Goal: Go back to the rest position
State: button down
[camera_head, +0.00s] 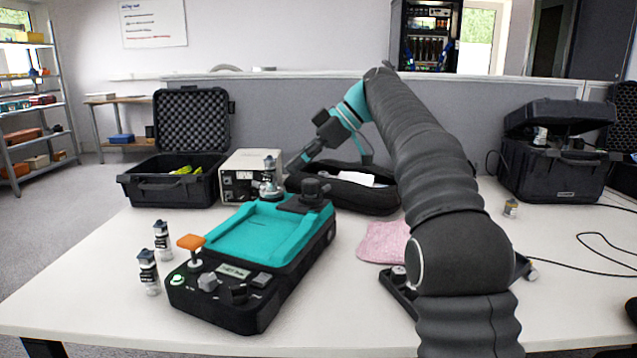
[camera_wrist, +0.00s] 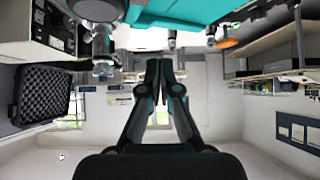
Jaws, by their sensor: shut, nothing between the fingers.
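My gripper (camera_head: 296,162) is shut and empty in the head view, low over the back of the table and pointing left and down. The wrist view also shows its fingers (camera_wrist: 158,70) together with nothing between them. The teal-topped black calibration device (camera_head: 265,238) sits in front of it, with an orange knob (camera_head: 191,242) at its front left. A small metal and dark sensor (camera_head: 269,178) stands upright just left of my gripper, in front of the beige box. Two similar sensors (camera_head: 162,240) (camera_head: 148,272) stand on the table left of the device.
An open black foam-lined case (camera_head: 170,190) and a beige instrument box (camera_head: 236,181) stand at the back left. A black pouch (camera_head: 372,196) lies behind the device. A pink cloth (camera_head: 383,243) lies mid-table beside my arm. A black case (camera_head: 555,172) and cables stand right.

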jog(key=s+d+f+m+t+h, duration=0.1)
jog(key=s+d+f+m, duration=0.3)
jog(key=s, duration=0.5)
jog(key=s+d+f+m+t+h, duration=0.2)
jog(key=s+d+f+m+h, duration=0.2)
jog(key=s, duration=0.5)
jog(key=s+d+f+m+t+h, duration=0.2)
jog(key=s+d+f+m, duration=0.4)
jog(key=s+d+m, duration=0.1)
jog(key=shift+s+d, duration=0.25)
jog(key=shift+s, duration=0.2)
jog(key=shift+s+d, duration=0.2)
jog(key=shift+s, duration=0.25)
jog(key=s+d+f+m+t+h, duration=0.1)
jog(key=s+d+f+m+h, duration=0.1)
jog(key=s+f, duration=0.6)
jog(key=shift+d+f+m, duration=0.6)
jog(key=shift+d+f, duration=0.05)
jog(key=shift+d, duration=0.45)
